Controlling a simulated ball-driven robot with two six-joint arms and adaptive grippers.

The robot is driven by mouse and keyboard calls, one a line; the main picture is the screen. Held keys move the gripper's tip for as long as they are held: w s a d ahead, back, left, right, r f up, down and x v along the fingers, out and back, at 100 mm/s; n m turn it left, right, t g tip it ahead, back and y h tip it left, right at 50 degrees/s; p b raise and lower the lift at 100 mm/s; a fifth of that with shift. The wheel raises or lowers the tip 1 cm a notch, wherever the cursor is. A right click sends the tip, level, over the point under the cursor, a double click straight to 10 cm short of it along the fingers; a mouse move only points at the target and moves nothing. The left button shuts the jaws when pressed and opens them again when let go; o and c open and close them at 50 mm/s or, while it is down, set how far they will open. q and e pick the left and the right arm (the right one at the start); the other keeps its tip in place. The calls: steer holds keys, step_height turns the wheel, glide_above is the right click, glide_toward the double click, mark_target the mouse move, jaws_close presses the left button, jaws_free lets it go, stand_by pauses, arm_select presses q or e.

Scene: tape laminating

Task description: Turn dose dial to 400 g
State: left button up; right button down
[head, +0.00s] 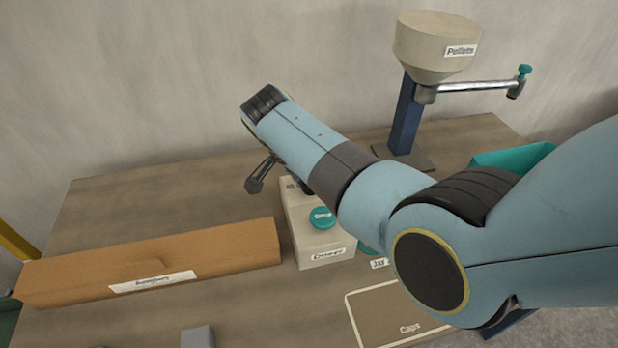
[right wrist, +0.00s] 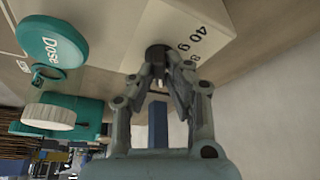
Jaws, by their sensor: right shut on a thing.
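The cream doser box (head: 324,251), labelled "Doser", stands on the table in the head view. Its round teal button (head: 322,218) shows on top, and it also shows, marked "Dose", in the right wrist view (right wrist: 52,40). The dark dose dial (right wrist: 156,56) sits on the box beside printed figures, of which "40" is readable. My right gripper (right wrist: 163,78) is shut on the dial. In the head view my right arm covers most of the dial and gripper. The dial's exact setting cannot be read. My left gripper is not in view.
A long brown cardboard box (head: 150,265) lies left of the doser. A pellet hopper (head: 433,45) on a blue post (head: 405,118) stands behind, with a side arm. The table's back left is clear.

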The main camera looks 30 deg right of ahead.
steer(key=c, duration=1.4)
jaws_free()
steer(key=shift+o, duration=0.2)
step_height(320, 180, up, 10)
steer(key=shift+f, duration=0.1)
